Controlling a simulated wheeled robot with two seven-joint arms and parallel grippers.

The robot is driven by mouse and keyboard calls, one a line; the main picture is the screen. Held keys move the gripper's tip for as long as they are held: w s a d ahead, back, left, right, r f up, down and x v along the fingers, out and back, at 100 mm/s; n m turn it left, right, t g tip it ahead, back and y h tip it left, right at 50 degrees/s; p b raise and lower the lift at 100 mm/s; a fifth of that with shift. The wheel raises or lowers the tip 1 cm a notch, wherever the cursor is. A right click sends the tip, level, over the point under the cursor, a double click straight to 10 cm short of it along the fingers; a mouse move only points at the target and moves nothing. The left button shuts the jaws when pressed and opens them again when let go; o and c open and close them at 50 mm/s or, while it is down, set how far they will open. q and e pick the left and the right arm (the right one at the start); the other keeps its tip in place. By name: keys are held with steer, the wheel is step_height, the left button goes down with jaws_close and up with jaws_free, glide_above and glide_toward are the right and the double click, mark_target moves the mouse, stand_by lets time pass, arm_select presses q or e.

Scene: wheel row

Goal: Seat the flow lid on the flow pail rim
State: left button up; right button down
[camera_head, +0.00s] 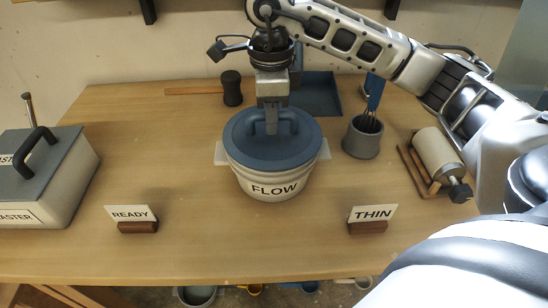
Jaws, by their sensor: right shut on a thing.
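The flow pail (272,187) is a cream bucket with a FLOW label, upright near the middle of the table. The flow lid (245,148) is a blue-grey disc with a handle on top. It lies over the pail's mouth and looks about level; I cannot tell whether it is fully down on the rim, which it hides. My right gripper (271,122) points down from above and is shut on the lid's handle. My left gripper is not in view.
A READY card (130,214) and a THIN card (374,213) stand in front. A plaster box (60,180) is at left. A grey cup with tools (362,140) and a roller on a wooden stand (438,155) are at right. A dark cylinder (232,90) and blue tray (318,92) sit behind.

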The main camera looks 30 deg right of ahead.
steer(key=shift+f+b, duration=0.4)
steer(key=shift+b, duration=0.15)
stand_by(0.9)
steer(key=c, duration=1.5)
jaws_free()
steer(key=shift+c, duration=0.2)
steer(key=shift+r, duration=0.2)
steer(key=shift+r+p, duration=1.15)
steer(key=shift+r, duration=0.35)
steer(key=shift+r, duration=0.1)
steer(key=o, duration=0.5)
